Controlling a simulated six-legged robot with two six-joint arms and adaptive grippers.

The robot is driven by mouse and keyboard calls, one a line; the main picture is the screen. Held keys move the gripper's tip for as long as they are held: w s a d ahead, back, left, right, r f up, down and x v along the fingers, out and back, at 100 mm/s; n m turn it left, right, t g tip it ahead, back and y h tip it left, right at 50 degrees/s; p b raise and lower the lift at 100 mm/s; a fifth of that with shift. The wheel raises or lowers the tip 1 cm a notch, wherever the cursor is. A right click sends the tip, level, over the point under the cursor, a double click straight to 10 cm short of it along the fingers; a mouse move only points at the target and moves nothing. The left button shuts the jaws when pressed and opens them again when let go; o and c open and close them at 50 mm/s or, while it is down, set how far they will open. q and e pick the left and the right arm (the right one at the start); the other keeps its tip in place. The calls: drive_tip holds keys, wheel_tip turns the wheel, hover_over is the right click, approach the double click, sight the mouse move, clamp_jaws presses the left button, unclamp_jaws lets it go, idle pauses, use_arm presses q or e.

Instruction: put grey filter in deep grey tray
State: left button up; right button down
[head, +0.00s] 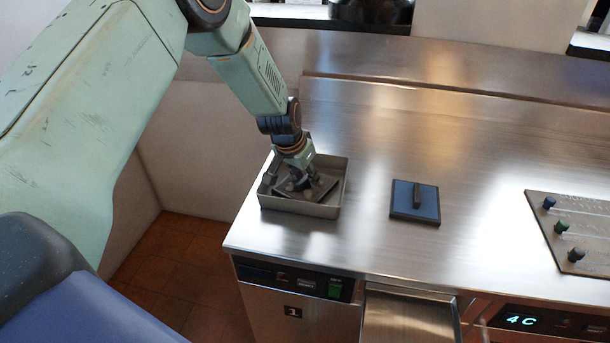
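The deep grey tray (318,210) is a square, walled metal box at the left front corner of the steel counter. A dark grey flat piece, which looks like the grey filter (322,190), lies inside it, turned at an angle to the walls. My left gripper (297,184) reaches down into the tray over the filter. Its fingers look spread apart, and they and my wrist hide part of the filter. I cannot tell whether they touch it. My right gripper is not in view.
A dark blue square pad with a black handle (416,201) lies on the counter to the right of the tray. A panel with several coloured knobs (572,228) is at the far right. An open drawer (408,318) juts out below the counter's front edge.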

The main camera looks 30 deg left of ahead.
use_arm(q)
drive_tip(key=shift+r, duration=0.15)
drive_tip(key=p+v, duration=0.2)
drive_tip(key=v, duration=1)
drive_tip(key=shift+p, duration=0.35)
drive_tip(key=shift+s, duration=0.1)
